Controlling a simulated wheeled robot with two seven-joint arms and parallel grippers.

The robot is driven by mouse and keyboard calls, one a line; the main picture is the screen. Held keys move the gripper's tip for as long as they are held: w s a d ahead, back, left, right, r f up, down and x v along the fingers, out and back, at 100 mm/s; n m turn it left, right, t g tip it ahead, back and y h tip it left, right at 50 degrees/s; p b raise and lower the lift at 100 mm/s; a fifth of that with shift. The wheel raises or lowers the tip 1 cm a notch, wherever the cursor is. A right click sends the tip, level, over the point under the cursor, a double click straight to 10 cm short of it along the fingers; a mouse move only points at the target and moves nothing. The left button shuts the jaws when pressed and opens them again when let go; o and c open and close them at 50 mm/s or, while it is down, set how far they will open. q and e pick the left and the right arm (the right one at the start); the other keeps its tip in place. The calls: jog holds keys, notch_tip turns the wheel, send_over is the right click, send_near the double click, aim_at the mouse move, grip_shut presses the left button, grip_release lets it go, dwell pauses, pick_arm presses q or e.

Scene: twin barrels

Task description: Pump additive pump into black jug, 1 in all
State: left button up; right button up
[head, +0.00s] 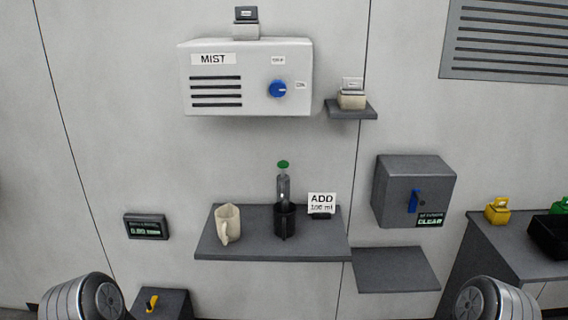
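The additive pump, a clear grey bottle with a green top (283,180), stands upright on the middle wall shelf (240,250). The black jug (285,223) is on the same shelf, directly in front of the bottle's lower part. I cannot tell whether the bottle stands behind the jug or inside it. A white sign reading "ADD 100 ml" (321,204) stands just right of the jug. A cream jug (229,224) stands to the left. Round silver parts of my two arms show at the bottom corners. Neither gripper shows.
A white MIST box (247,78) with a blue knob hangs above. A grey box with a blue lever (413,192) is at right, above a bare low shelf (395,270). A side counter (515,247) holds yellow and green containers and a black tray (550,238).

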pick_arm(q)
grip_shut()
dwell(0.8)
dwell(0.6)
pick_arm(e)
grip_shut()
